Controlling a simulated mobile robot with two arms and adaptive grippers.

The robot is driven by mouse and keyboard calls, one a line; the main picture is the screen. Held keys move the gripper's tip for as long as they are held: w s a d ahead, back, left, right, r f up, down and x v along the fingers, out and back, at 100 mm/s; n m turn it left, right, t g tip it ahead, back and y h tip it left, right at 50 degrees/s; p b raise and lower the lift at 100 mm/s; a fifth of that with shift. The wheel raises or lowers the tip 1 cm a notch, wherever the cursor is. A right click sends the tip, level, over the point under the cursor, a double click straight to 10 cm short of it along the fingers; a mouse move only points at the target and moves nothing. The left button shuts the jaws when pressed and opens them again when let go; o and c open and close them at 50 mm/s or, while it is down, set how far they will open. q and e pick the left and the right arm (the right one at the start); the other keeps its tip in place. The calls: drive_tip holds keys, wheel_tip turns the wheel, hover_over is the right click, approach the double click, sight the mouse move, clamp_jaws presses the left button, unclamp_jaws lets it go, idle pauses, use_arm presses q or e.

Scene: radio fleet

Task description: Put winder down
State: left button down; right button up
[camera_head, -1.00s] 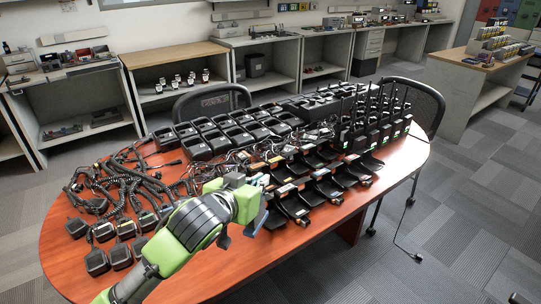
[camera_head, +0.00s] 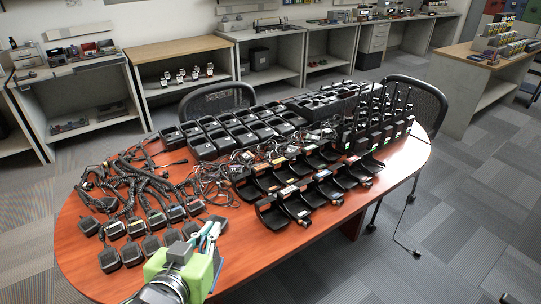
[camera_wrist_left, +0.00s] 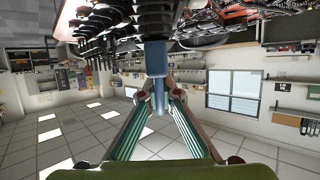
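My left gripper (camera_head: 208,232) is over the front left edge area of the table, beside the hand microphones. In the left wrist view, its two teal-lined fingers (camera_wrist_left: 158,98) close in on a slim blue-grey piece, which I take to be the winder (camera_wrist_left: 156,62). The winder sticks out past the fingertips toward the table. In the head view the winder is small and mostly hidden by the fingers, so I cannot tell whether it touches the tabletop. My right gripper does not show.
The oval wooden table (camera_head: 285,262) carries several hand microphones with coiled cords (camera_head: 140,205) at left. Black charger trays (camera_head: 300,205) fill the middle, and radios (camera_head: 375,130) stand at right. The front strip is bare. A chair (camera_head: 415,100) stands behind.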

use_arm(q)
drive_tip(key=shift+s+a, duration=0.1)
drive_tip(key=shift+a, duration=0.1)
drive_tip(key=w+a+f, duration=0.3)
drive_tip(key=w+f, duration=1)
drive_tip(key=shift+w+a, duration=0.25)
drive_tip(key=shift+a, duration=0.05)
drive_tip(key=shift+f, duration=0.1)
drive_tip(key=c, duration=2.3)
unclamp_jaws()
